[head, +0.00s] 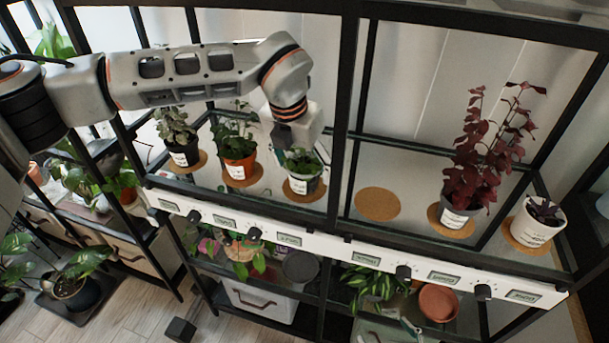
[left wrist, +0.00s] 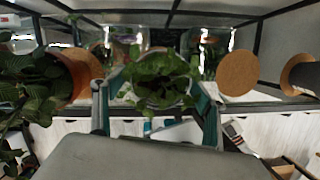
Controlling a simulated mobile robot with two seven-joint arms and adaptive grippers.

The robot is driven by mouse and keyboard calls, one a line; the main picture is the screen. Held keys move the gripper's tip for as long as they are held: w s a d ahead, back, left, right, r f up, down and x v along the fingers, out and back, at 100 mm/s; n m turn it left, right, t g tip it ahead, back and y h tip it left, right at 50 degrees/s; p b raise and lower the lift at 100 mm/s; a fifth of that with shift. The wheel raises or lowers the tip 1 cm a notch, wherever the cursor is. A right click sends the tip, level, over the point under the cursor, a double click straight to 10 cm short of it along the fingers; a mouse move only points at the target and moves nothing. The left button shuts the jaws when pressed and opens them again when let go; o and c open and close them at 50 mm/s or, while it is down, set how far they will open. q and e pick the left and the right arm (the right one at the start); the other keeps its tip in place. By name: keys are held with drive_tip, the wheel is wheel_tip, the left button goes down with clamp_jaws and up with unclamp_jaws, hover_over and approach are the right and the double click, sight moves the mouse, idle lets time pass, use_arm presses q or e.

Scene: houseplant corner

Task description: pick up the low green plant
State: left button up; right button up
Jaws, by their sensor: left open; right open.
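In the left wrist view the plant (left wrist: 160,78) shows between the two fingers of my left gripper (left wrist: 155,98). The fingers are apart, one on each side of the plant. I cannot tell whether they touch the pot. My right gripper is in neither view.
To the left stand a plant in an orange pot (head: 239,168) and a pale-leaved plant (head: 177,125). To the right are an empty cork coaster (head: 377,204), a dark red plant (head: 472,165) and a white pot (head: 536,224). Black shelf posts (head: 343,110) and a white front rail (head: 330,248) are close by.

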use_arm(q)
drive_tip(key=x, duration=0.3)
drive_tip(key=c, duration=1.2)
drive_tip(key=shift+c, duration=0.2)
drive_tip(key=shift+r, duration=0.25)
